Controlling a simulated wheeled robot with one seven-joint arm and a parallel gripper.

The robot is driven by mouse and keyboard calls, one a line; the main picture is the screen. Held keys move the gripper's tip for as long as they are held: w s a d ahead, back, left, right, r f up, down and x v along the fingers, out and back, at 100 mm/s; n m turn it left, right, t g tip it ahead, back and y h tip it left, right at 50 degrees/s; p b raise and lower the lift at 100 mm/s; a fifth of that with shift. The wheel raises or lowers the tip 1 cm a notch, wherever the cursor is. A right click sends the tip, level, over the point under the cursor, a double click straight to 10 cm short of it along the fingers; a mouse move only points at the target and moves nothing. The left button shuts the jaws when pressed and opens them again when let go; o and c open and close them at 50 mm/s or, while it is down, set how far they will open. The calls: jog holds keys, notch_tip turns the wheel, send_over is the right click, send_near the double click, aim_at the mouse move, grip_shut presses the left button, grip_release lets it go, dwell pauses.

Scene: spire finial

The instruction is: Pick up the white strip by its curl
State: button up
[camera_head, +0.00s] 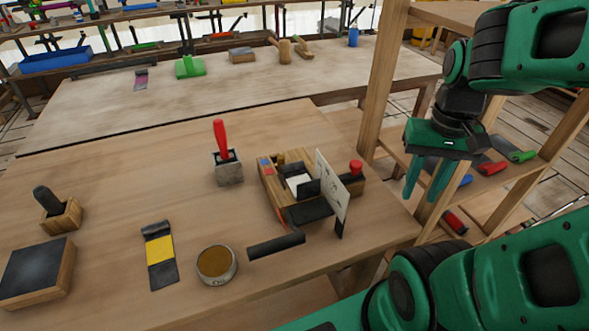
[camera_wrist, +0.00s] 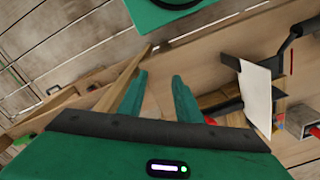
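A small white piece (camera_head: 298,183) lies among the parts of a wooden tool holder (camera_head: 268,190) on the workbench. A larger white sheet with dark marks (camera_head: 331,188) stands upright at the holder's right side; its plain face shows in the wrist view (camera_wrist: 256,95). I cannot tell which of these is the white strip, and no curl is clear. My gripper (camera_head: 420,195) hangs to the right of the bench, apart from the holder. Its two green fingers are spread with nothing between them, as the wrist view also shows (camera_wrist: 159,78).
A red-handled tool in a grey block (camera_head: 228,170), a round tin (camera_head: 216,264) and a black and yellow strip (camera_head: 160,258) are on the bench. A wooden post (camera_head: 383,85) rises behind my gripper. The bench's left middle is clear.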

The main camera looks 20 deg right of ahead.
jog(key=shift+o, duration=1.2)
jog(key=shift+s+r, duration=0.2)
jog(key=shift+s, duration=0.05)
notch_tip(320, 180, up, 5)
jog(key=n, duration=2.4)
send_over(294, 162)
notch_tip(294, 162, down, 5)
jog(key=shift+d, duration=0.15)
jog(key=shift+s+f, duration=0.15)
jog(key=shift+f, duration=2.6)
grip_shut()
